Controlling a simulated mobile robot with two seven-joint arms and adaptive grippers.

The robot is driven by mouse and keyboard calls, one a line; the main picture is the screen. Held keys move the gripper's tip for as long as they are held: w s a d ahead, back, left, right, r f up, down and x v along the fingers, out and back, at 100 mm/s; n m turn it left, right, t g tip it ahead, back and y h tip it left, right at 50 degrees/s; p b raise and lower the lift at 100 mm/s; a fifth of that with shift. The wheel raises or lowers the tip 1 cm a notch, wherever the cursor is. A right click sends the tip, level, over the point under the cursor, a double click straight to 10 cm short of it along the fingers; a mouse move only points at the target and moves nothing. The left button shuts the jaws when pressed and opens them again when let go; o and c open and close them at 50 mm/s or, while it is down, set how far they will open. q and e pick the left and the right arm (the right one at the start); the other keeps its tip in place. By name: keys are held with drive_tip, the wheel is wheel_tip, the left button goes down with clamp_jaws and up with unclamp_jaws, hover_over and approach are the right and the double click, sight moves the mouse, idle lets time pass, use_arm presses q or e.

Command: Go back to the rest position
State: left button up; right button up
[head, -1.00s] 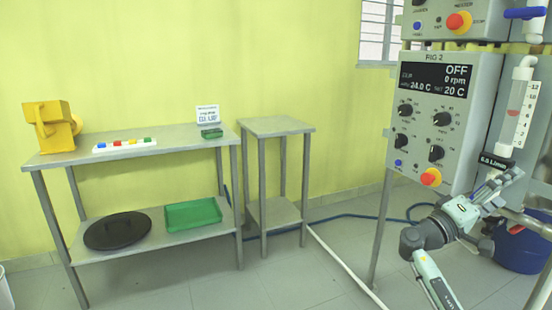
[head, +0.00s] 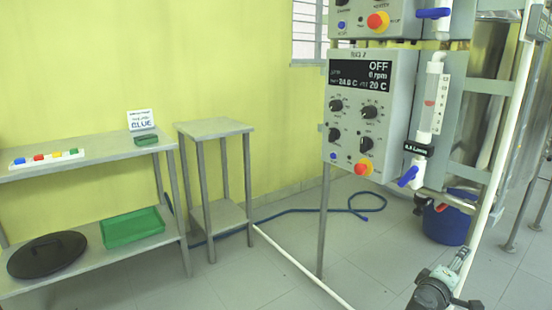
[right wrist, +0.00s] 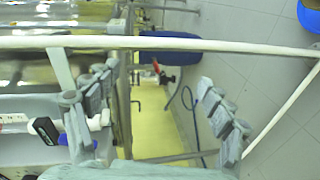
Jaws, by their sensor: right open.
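My right gripper (head: 458,266) shows at the bottom right of the head view, low in front of the reactor rig and apart from it. In the right wrist view its two fingers stand wide apart (right wrist: 158,108) with nothing between them. The control box (head: 368,110) on the rig has a display reading OFF, several black knobs and a red button. Right of it is the clear flow meter (head: 432,95) with a blue valve handle (head: 407,177) below. My left gripper is out of view.
A steel table with a green tray (head: 133,226), a black lid (head: 47,254) and a strip of coloured blocks (head: 46,159) stands at left. A small steel stand (head: 214,128) is beside it. A blue drum (head: 446,222) and pipes are at right.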

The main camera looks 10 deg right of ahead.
drive_tip(key=s+a+f+g+y, duration=0.2)
drive_tip(key=s+a+f+y, duration=0.3)
drive_tip(key=s+f, duration=0.5)
drive_tip(key=s+a+f+g+y, duration=0.1)
drive_tip(key=s+a+f+y, duration=0.3)
drive_tip(key=s+a+f, duration=0.5)
drive_tip(key=s+a+f+m+y, duration=0.1)
drive_tip(key=a+f, duration=0.3)
drive_tip(key=a, duration=0.4)
drive_tip(key=a+f+m+g+y, duration=0.1)
drive_tip(key=a+f, duration=0.3)
drive_tip(key=a, duration=0.4)
drive_tip(key=shift+s+y, duration=0.4)
drive_tip(key=shift+y, duration=0.4)
